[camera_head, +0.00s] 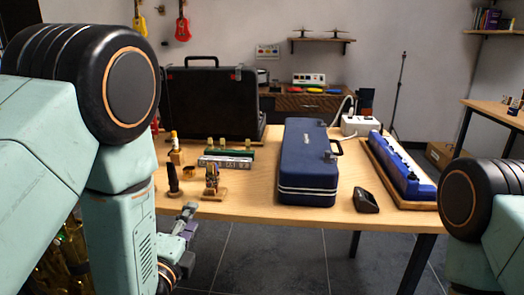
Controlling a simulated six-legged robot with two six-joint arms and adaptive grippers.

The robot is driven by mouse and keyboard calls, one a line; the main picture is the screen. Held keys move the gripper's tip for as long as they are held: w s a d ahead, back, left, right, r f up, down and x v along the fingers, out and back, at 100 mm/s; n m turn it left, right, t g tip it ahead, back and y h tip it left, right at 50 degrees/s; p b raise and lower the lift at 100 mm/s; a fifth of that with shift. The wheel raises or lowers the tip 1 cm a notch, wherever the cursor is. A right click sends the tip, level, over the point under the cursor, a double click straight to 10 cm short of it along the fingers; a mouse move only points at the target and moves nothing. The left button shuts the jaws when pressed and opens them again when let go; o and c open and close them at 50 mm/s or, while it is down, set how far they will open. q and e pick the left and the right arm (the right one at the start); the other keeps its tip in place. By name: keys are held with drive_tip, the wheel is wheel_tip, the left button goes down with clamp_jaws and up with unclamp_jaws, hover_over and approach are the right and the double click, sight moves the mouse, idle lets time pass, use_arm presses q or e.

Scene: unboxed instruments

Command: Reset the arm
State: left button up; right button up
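My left arm fills the left side and hangs down in front of the table's left part. My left gripper (186,222) shows small beside the forearm, below the table's front edge. It seems to hold nothing, but I cannot tell whether its fingers are open or shut. My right arm shows only at the lower right edge, and its gripper is out of view.
The wooden table (245,207) bears a closed blue case (309,165), an open black case (212,103), a blue instrument in a wooden tray (403,170), a black device (365,200) and several small items at the left. Grey floor lies in front.

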use_arm(q)
drive_tip(key=s+a+f+n+g+p, duration=0.2)
drive_tip(key=s+f+n+g, duration=0.9)
drive_tip(key=f+n, duration=0.5)
drive_tip(key=s+f+n+g+p, duration=0.1)
drive_tip(key=s+f+n+g, duration=0.1)
drive_tip(key=s, duration=0.9)
drive_tip(key=s+a+f+n+g+p, duration=0.1)
drive_tip(key=s+f+g, duration=0.3)
drive_tip(key=s, duration=0.8)
drive_tip(key=shift+s+f+n+g+y+p, duration=0.3)
drive_tip(key=shift+f+n+p, duration=0.05)
drive_tip(key=shift+f+n, duration=0.5)
use_arm(e)
wheel_tip(320, 180, up, 5)
drive_tip(key=shift+f, duration=0.15)
